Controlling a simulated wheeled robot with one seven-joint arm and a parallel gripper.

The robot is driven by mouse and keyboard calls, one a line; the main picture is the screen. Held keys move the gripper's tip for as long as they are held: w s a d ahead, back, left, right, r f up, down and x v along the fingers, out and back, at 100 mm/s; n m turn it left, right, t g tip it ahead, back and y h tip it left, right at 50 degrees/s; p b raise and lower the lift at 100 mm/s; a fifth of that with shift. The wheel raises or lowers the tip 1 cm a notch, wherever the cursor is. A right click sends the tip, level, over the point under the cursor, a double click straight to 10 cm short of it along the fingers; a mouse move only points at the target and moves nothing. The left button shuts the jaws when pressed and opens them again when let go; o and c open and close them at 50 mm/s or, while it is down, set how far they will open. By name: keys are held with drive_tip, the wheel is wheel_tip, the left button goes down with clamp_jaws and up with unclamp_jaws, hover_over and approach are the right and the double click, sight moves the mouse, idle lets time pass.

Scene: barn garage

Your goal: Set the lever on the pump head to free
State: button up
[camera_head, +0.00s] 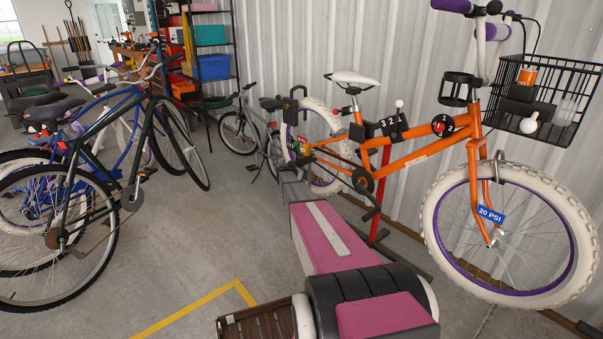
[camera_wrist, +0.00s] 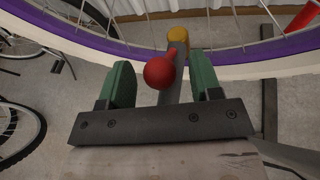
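In the wrist view, a red ball knob (camera_wrist: 160,72) sits between the two green fingers of my gripper (camera_wrist: 163,82), with a gap on each side. The gripper is open and holds nothing. Behind the knob is a grey cylindrical part (camera_wrist: 176,75) with a yellow end (camera_wrist: 178,36), which looks like the pump head with its lever knob. In the head view, my gripper is near the rear wheel (camera_head: 331,189) of the orange bike, and the pump head is too small to make out.
The orange bike (camera_head: 420,155) stands along the corrugated wall. A white tyre and purple rim (camera_wrist: 235,50) run close beyond the fingers. A grey bike (camera_head: 240,130) stands behind, and several bikes (camera_head: 85,190) are at left. Open concrete floor (camera_head: 215,235) lies between.

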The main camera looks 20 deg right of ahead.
drive_tip(key=shift+a, duration=0.1)
drive_tip(key=v, duration=1)
drive_tip(key=shift+s+a, duration=0.25)
